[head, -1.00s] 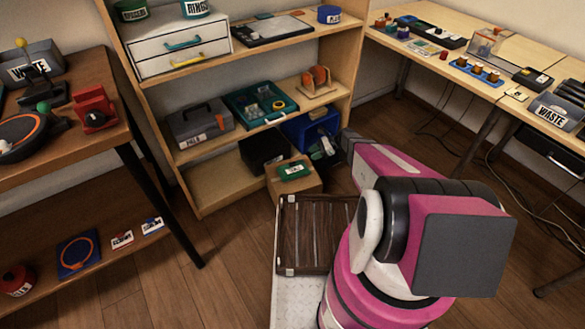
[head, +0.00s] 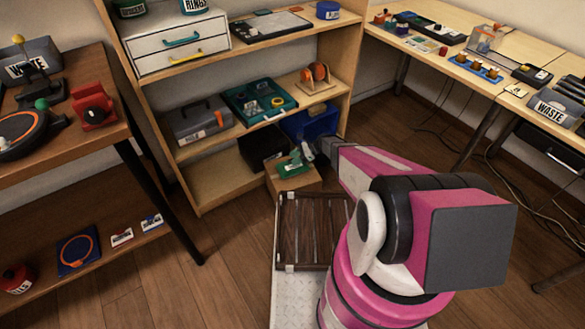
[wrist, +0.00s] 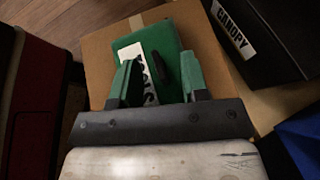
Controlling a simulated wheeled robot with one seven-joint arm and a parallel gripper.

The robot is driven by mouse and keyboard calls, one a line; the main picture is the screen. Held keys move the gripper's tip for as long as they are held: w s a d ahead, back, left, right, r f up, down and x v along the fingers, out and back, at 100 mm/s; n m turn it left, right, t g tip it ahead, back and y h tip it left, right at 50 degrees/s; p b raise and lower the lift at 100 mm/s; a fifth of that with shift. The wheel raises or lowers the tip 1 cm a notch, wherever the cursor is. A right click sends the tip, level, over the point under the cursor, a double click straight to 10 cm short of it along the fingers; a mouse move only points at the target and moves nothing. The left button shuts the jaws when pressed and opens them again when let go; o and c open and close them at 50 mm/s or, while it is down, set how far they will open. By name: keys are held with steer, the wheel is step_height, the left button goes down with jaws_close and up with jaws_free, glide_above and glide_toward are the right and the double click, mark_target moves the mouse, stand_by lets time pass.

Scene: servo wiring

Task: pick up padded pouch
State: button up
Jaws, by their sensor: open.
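The padded pouch looks to be the flat green item (wrist: 170,42) with a white label and a dark strip, lying on top of a cardboard box (wrist: 100,50) in the wrist view. My gripper (wrist: 157,75) is open, its two green-tipped fingers pointing at the pouch and overlapping its near part in the picture. I cannot tell whether they touch it. The label's text is partly hidden by the left finger. In the head view the pouch (head: 285,170) is small and partly covered by my gripper (head: 301,160) above the box (head: 300,182).
A black bin labelled CANOPY (wrist: 270,40) stands right beside the box, with a blue bin (wrist: 302,140) nearer on the right. In the head view the shelf unit (head: 208,186) rises behind. A dark slatted rack (head: 305,232) lies in front of the box.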

jaws_close()
